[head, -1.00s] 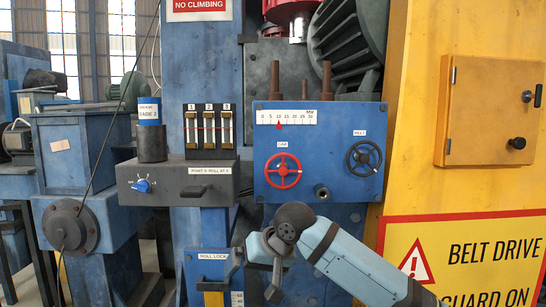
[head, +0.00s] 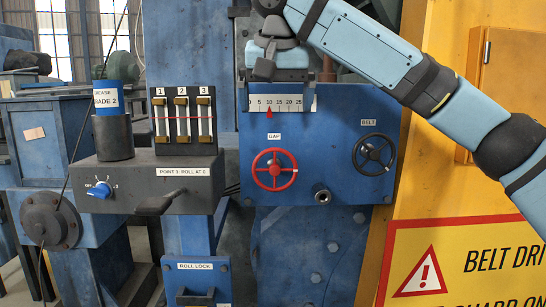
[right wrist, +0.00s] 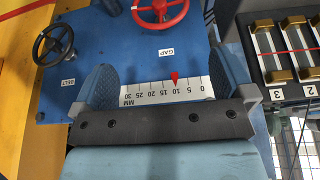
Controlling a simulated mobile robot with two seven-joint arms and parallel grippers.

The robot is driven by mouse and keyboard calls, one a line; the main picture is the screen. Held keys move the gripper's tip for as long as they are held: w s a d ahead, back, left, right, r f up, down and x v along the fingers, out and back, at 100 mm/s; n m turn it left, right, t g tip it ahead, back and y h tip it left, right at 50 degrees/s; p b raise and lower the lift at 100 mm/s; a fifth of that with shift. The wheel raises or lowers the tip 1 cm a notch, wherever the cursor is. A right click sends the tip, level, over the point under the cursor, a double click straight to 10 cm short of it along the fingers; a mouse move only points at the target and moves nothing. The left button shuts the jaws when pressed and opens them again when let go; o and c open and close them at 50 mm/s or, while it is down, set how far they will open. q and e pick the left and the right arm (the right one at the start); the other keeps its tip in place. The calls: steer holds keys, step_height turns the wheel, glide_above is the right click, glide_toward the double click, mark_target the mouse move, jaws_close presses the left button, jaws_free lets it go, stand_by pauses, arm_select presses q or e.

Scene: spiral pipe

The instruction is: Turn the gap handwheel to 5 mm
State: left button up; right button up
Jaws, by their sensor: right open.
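The red gap handwheel (head: 274,170) is on the blue panel (head: 335,180) under a GAP label. Above it, the white millimetre scale (head: 292,103) has a red pointer (head: 269,113) at about 10. My right gripper (head: 278,76) is above the scale at the panel's top edge, clear of the wheel. In the right wrist view its fingers (right wrist: 164,68) are spread and empty, with the scale showing between them and the red handwheel (right wrist: 160,10) beyond, partly cut off. My left gripper is not in view.
A black belt handwheel (head: 374,154) is right of the gap wheel, and a pipe stub (head: 322,196) sits below between them. A grey box with a blue knob (head: 99,190) stands left. The yellow belt guard (head: 425,190) is at right.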

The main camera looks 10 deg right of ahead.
mark_target(275, 154)
steer(key=p+x, duration=0.1)
steer(key=x, duration=1.2)
steer(key=shift+p, duration=0.3)
steer(key=shift+r, duration=0.1)
steer(key=c, duration=0.5)
